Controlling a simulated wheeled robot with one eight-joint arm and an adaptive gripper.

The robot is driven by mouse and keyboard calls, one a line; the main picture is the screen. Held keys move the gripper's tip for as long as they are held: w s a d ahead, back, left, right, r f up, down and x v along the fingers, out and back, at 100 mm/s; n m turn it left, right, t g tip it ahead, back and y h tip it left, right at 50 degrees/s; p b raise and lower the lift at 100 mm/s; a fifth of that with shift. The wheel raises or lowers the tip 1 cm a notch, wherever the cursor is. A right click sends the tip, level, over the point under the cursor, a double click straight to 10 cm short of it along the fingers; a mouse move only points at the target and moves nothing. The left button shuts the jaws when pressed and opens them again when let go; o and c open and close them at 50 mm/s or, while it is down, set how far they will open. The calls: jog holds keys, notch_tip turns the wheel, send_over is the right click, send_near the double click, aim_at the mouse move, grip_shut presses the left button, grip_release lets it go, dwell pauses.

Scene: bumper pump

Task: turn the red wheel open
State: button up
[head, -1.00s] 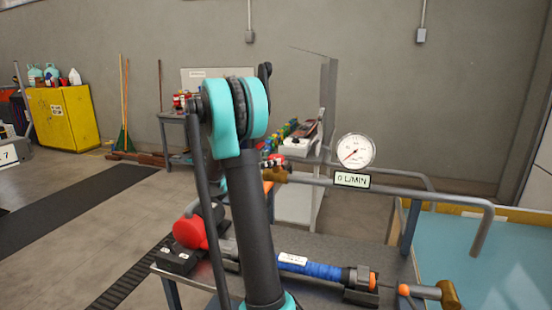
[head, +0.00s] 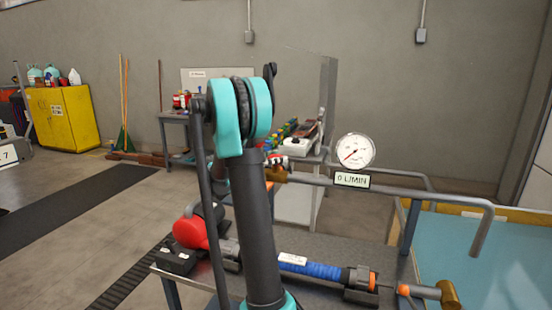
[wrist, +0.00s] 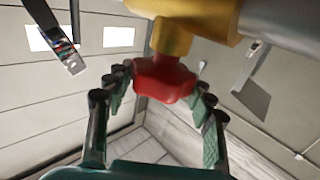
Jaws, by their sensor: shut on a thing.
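The red wheel (wrist: 165,80) sits on a brass valve (wrist: 187,25) in the wrist view. My gripper (wrist: 165,86) has its fingers on both sides of the wheel and is shut on it. In the head view the brass valve (head: 275,174) is on the grey pipe, just right of my arm, with a little red of the wheel (head: 277,159) above it. My arm hides the gripper there. The gauge (head: 356,151) stands on the pipe, and its label (head: 352,180) reads 0 L/MIN.
A bench (head: 325,248) below the pipe carries a blue-sleeved tool (head: 318,270) and a red rounded device (head: 190,232). A blue-green tank (head: 490,265) is at right. A yellow cabinet (head: 62,117) stands far left. The floor at left is mostly clear.

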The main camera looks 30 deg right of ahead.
jog(key=shift+n+t, duration=0.3)
jog(key=shift+t, duration=0.2)
jog(key=n+t, duration=0.2)
jog(key=t, duration=0.1)
jog(key=n+t+y, duration=0.1)
jog(key=n+t, duration=0.1)
jog(key=t, duration=0.1)
jog(key=shift+s+t, duration=0.15)
jog(key=shift+t, duration=0.25)
jog(key=n+t+y, duration=0.4)
jog(key=n+t, duration=0.1)
jog(key=t, duration=0.1)
jog(key=shift+d, duration=0.1)
jog(key=shift+n+t+y, duration=1.1)
jog(key=shift+y, duration=0.4)
jog(key=shift+n+t+y, duration=0.8)
jog(key=shift+n+y, duration=0.3)
jog(key=shift+y, duration=0.4)
jog(key=n+y, duration=0.1)
jog(key=y, duration=0.1)
jog(key=shift+n+t+y, duration=0.3)
jog(key=shift+n+t, duration=0.1)
jog(key=n+y, duration=0.2)
jog(key=y, duration=0.1)
jog(key=n+y, duration=0.2)
jog(key=y, duration=0.1)
jog(key=shift+y, duration=0.3)
jog(key=shift+n+y, duration=0.3)
